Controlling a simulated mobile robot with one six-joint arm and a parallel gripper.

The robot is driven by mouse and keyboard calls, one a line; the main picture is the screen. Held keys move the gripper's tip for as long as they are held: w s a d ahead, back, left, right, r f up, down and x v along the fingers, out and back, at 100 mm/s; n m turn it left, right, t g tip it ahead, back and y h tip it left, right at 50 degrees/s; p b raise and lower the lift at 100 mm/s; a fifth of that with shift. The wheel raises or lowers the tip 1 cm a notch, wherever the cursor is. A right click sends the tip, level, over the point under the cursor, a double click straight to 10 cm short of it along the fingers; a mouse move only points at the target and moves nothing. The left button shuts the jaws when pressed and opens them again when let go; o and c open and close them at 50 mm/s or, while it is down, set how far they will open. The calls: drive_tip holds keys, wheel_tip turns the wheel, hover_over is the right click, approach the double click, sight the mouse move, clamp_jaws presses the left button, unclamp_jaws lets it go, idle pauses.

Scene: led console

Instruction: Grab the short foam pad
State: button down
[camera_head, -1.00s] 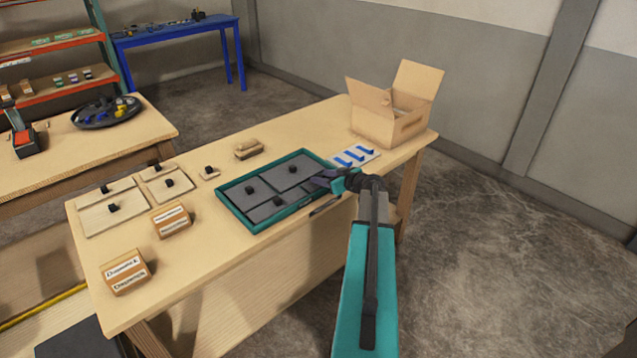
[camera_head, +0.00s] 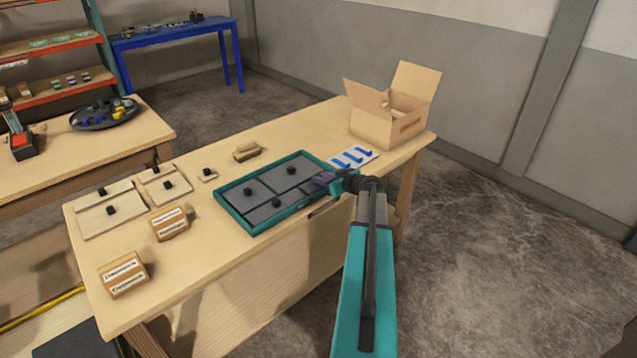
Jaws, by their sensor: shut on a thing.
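A teal-rimmed tray (camera_head: 262,227) lies on the wooden table. It holds dark grey foam pads with black knobs: one at the left (camera_head: 238,190), one at the back (camera_head: 296,167) and one at the front (camera_head: 281,211). My gripper (camera_head: 323,179) is low over the tray's right end, shut on what seems to be the short foam pad there. The gripper and wrist hide most of that pad, and I cannot tell whether it is raised off the tray floor.
An open cardboard box (camera_head: 382,126) stands at the table's back right. A white card with blue strips (camera_head: 353,158) lies behind my gripper. Wooden boards with knobs (camera_head: 112,210) and small labelled boxes (camera_head: 124,274) are at the left. Bare table lies in front of the tray.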

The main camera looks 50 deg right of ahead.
drive_tip(key=shift+r, duration=0.1)
drive_tip(key=shift+r+b, duration=0.55)
drive_tip(key=shift+r, duration=0.45)
drive_tip(key=shift+s+r+b, duration=0.35)
drive_tip(key=shift+r+b, duration=0.1)
drive_tip(key=shift+r, duration=0.15)
drive_tip(key=s+d+b, duration=0.1)
drive_tip(key=s+b, duration=0.1)
drive_tip(key=s, duration=0.5)
drive_tip(key=s+d+r+b, duration=0.1)
drive_tip(key=s+b, duration=0.1)
drive_tip(key=s, duration=0.6)
drive_tip(key=shift+d+r, duration=0.25)
drive_tip(key=shift+r, duration=0.05)
